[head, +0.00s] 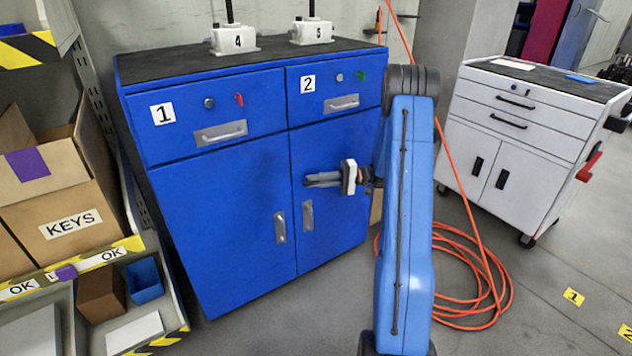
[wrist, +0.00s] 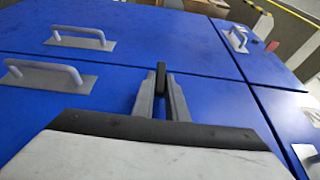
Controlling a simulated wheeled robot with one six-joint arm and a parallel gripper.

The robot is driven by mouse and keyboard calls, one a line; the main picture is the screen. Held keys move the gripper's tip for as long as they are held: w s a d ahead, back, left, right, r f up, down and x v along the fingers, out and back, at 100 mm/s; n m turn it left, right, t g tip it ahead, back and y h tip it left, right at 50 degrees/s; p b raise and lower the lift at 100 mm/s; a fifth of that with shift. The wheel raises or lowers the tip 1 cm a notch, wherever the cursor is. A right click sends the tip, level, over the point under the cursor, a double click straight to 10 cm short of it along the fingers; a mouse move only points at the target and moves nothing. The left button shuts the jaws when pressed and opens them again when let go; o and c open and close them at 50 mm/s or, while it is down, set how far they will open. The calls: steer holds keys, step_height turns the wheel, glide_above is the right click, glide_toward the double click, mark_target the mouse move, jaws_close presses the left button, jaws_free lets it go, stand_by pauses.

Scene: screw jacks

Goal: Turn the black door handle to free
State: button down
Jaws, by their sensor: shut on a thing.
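The blue cabinet (head: 220,200) has a left door and a right door below two drawers. My gripper (head: 308,180) reaches in from the right in front of the right door, above its grey pull handle (head: 307,216). In the wrist view, my gripper (wrist: 161,88) is shut on a small black upright piece, the black door handle (wrist: 160,70), which sticks up between the fingertips against the blue door. The handle's base is hidden by the fingers. In the head view my gripper hides the handle, so its angle there cannot be told.
The left door's grey pull handle (head: 280,227) is close by. Drawer 2's handle (head: 341,103) lies above my gripper. A white cabinet (head: 525,140) with black handles stands at the right. An orange hose (head: 480,290) is coiled on the floor. Shelves with boxes (head: 60,210) fill the left.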

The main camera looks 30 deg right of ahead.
steer(key=c, duration=1.8)
jaws_free()
steer(key=shift+o, duration=0.2)
steer(key=v, duration=1.7)
steer(key=shift+d, duration=0.25)
steer(key=shift+w, duration=0.1)
